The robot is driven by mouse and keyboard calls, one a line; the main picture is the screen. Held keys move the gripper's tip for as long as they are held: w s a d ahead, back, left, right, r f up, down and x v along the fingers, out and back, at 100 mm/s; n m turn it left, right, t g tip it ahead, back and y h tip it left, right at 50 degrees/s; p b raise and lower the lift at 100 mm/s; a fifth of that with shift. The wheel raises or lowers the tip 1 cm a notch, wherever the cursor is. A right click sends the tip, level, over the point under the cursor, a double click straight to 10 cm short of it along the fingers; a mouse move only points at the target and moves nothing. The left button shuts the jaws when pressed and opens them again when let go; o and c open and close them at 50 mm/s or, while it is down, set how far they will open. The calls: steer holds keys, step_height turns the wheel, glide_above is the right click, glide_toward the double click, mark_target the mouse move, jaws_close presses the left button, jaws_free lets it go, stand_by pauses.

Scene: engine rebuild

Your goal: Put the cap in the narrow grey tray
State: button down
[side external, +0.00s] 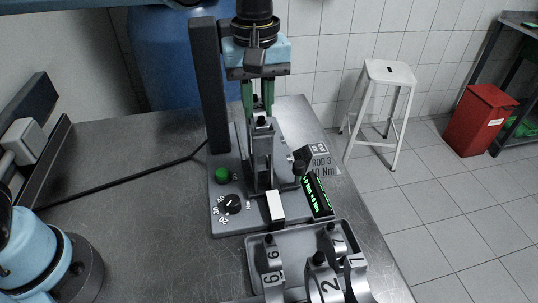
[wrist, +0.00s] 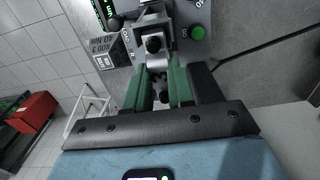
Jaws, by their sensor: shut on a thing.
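My gripper (side external: 258,108) points down over the torque fixture, its two green fingers closed on a grey cap (side external: 262,132) with dark bolt heads. The wrist view shows my gripper (wrist: 162,78) with dark and grey parts of the cap (wrist: 155,62) between and just beyond the fingers. The cap is at the upright grey holder of the fixture; I cannot tell whether it is seated or lifted clear.
The fixture base (side external: 225,185) has a green button (side external: 222,175), a dial (side external: 231,204), a lit display (side external: 318,195) and a tall dark column (side external: 210,85). A white block (side external: 275,207) stands between holder and tray.

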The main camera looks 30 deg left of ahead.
steer(key=shift+r, duration=0.15)
steer(key=shift+r, duration=0.55)
steer(key=r, duration=0.2)
steer(key=s+r, duration=0.1)
steer(key=shift+d+r, duration=0.15)
steer(key=shift+d, duration=0.2)
steer(key=s+d+r, duration=0.6)
steer(key=s, duration=0.2)
steer(key=m, duration=0.9)
glide_above(304, 257)
step_height(304, 257, down, 17)
step_height(304, 257, down, 5)
steer(key=shift+f, duration=2.5)
steer(key=shift+f, duration=0.15)
